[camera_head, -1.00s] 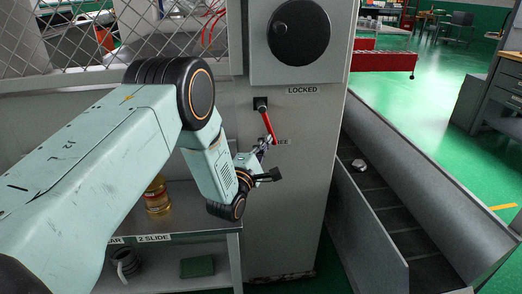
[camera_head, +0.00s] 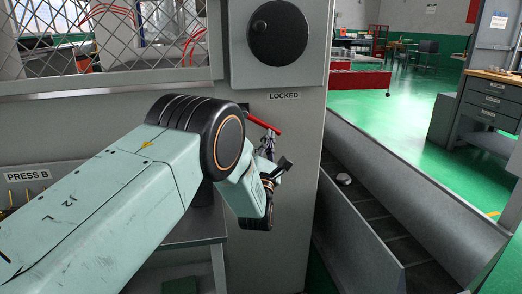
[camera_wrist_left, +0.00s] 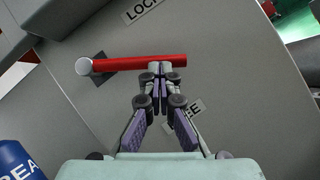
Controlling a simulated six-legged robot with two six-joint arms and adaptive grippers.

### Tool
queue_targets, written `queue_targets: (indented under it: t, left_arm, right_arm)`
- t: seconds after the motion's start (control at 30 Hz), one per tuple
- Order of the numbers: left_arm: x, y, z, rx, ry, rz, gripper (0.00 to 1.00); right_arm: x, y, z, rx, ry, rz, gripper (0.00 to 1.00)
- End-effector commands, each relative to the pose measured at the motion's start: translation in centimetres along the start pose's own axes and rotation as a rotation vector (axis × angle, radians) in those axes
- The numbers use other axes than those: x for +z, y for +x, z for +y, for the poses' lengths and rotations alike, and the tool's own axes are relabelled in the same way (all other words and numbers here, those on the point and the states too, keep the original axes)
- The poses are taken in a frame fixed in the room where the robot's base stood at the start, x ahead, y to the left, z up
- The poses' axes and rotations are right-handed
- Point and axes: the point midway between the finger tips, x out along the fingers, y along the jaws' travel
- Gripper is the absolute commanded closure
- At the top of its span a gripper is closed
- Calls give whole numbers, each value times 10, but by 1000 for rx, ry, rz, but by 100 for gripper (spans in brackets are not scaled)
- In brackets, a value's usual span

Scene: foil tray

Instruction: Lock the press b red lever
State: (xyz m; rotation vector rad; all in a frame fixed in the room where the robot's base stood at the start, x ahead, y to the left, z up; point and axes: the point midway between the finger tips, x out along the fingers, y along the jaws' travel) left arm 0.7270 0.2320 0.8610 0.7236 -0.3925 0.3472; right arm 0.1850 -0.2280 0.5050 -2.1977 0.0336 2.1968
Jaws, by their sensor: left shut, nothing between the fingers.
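The red lever (camera_head: 263,124) is on the grey press cabinet, below the LOCKED label (camera_head: 284,96). It slants down to the right from its pivot. In the left wrist view the lever (camera_wrist_left: 135,64) lies nearly level, with its pivot end at left. My left gripper (camera_head: 267,142) is shut with nothing between its fingers. Its fingertips (camera_wrist_left: 160,70) are at the lower side of the lever near its free end and appear to touch it. The second label (camera_wrist_left: 187,116), partly covered by a finger, is below the lever. My right gripper is not in view.
A black round dial (camera_head: 278,33) is above the lever. A chute (camera_head: 395,190) with a small metal piece runs at right. A PRESS B sign (camera_head: 28,176) is at left. A blue cylinder (camera_wrist_left: 18,160) is at the wrist view's lower left. Open green floor is beyond.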

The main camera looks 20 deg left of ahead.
Motion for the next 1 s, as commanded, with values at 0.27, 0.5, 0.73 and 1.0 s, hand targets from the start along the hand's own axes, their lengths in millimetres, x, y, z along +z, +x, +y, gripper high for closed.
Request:
queue_targets:
  t: [0.27,0.5,0.73,1.0]
  left_arm:
    - [20,13,1,-2,2,1,100]
    - [31,19,3,-3,3,1,100]
    - [37,23,4,-3,4,0,100]
    - [39,25,4,-3,4,0,100]
  right_arm:
    - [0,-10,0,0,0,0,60]
    - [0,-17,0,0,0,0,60]
    - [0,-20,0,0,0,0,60]
    - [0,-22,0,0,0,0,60]
